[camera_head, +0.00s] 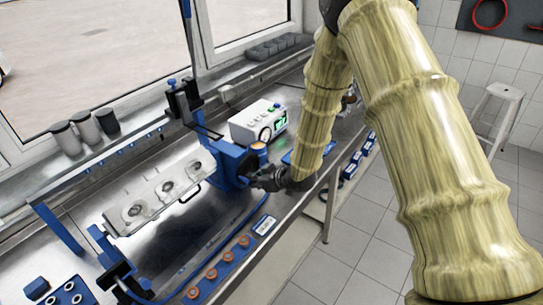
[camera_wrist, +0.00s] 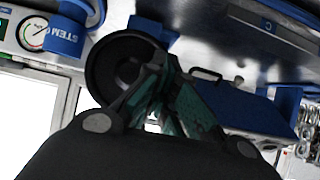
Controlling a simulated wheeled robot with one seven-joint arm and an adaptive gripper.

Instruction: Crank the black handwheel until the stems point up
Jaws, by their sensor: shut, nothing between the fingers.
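The black handwheel (camera_wrist: 97,72) fills the upper left middle of the wrist view, its dark hub in the centre. In the head view it is hidden or hard to separate from my dark gripper. My gripper (camera_wrist: 158,75) is shut and empty, its fingertips overlapping the wheel's right side in the wrist view; I cannot tell whether they touch. In the head view my gripper (camera_head: 262,181) is at the right end of the blue fixture (camera_head: 232,163). The pale metal engine head (camera_head: 151,205) is held in that fixture, showing several round openings. The stems' direction is not clear.
A white gauge box (camera_head: 257,121) stands behind the fixture, beside a blue cup marked STEM (camera_wrist: 62,46). A blue rack (camera_head: 225,264) of orange-brown parts lies along the bench's front edge. A blue tray (camera_head: 70,292) is at lower left. Grey cups (camera_head: 84,127) stand by the window.

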